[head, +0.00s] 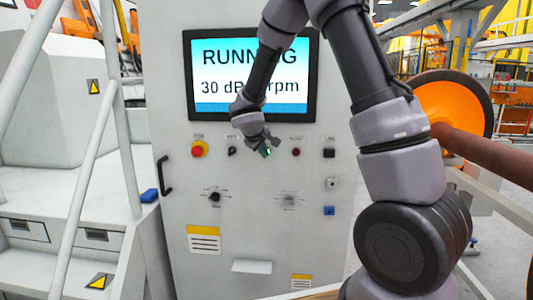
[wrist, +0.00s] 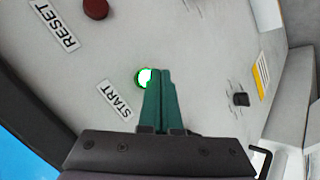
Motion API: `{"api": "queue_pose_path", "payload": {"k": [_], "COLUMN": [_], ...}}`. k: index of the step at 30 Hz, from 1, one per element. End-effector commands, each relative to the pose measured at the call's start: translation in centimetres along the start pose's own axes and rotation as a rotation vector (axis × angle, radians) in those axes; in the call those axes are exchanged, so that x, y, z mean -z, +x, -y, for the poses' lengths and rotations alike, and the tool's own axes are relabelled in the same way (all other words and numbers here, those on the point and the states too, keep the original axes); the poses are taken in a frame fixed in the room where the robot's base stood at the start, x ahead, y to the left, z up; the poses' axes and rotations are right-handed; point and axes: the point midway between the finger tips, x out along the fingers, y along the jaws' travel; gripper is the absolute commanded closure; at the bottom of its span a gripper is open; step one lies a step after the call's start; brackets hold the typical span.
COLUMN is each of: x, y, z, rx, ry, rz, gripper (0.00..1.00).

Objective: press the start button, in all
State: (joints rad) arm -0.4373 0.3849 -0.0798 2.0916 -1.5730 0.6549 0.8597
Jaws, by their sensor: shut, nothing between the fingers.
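The start button (wrist: 143,76) is round and lit bright green in the wrist view, beside its START label (wrist: 115,100). My gripper (wrist: 160,74) has its green fingers shut together and empty. The fingertips cover the button's right part in that view; I cannot tell whether they touch it. In the head view my gripper (head: 265,151) is at the panel's button row, hiding most of the button. The screen (head: 215,85) reads RUNNING and 30 dB with rpm, partly hidden by my arm.
A dark red button (wrist: 96,8) by the RESET label (wrist: 55,28) is close by. The cabinet (head: 235,230) also carries a red emergency stop (head: 199,149), a black knob (head: 214,197) and a black handle (head: 165,175). White stairs with rails (head: 75,190) stand at left.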

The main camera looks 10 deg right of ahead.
Motion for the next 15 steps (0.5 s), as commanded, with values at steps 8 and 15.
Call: {"api": "queue_pose_path", "payload": {"k": [8,15], "x": [-0.2,-1.4], "y": [-0.3,-2.0], "z": [0.3,1.4], "rx": [0.001,0.001], "ry": [-0.001,-0.002], "rz": [0.000,-0.001], "gripper": [1.00,1.00]}}
